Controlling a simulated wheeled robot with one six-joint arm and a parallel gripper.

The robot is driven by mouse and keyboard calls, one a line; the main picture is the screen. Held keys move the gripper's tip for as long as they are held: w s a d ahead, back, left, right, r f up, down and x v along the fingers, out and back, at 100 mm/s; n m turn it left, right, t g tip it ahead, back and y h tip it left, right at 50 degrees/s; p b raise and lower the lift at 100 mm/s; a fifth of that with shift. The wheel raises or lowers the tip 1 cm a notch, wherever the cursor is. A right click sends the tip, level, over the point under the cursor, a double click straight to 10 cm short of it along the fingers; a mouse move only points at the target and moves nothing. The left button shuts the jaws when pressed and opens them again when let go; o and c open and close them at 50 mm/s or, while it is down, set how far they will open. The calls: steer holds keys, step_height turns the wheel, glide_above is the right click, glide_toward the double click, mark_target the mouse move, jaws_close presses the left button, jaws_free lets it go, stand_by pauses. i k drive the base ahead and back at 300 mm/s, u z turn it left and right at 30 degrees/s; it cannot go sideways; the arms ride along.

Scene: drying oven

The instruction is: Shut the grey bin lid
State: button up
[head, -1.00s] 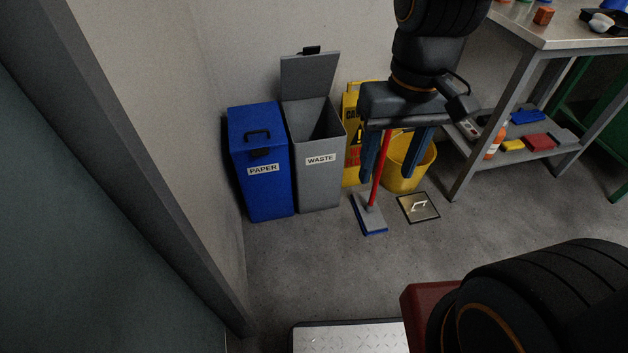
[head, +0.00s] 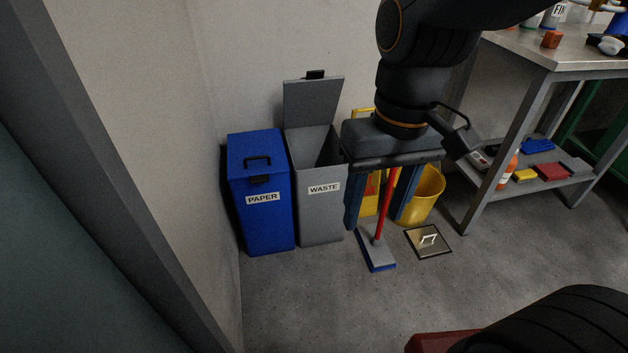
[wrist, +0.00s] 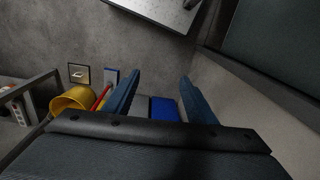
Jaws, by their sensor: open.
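The grey bin (head: 320,205) labelled WASTE stands against the back wall, right of the blue PAPER bin. Its grey lid (head: 313,102) is open, standing up at the back with a small black handle on its top edge. The bin's dark inside shows. My gripper (head: 375,222) is open and empty, fingers pointing down, in front and to the right of the grey bin in the head view. It also shows in the wrist view (wrist: 158,85), fingers apart.
The blue bin (head: 262,215) has its lid shut. A mop with a red handle (head: 387,205), a yellow bucket (head: 423,195) and a yellow sign (head: 369,198) stand behind my gripper. A metal bench (head: 560,56) is at the right. Floor in front of the bins is clear.

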mark_target(313, 99)
steer(key=u, duration=0.2)
steer(key=i, duration=1.2)
steer(key=z, duration=0.35)
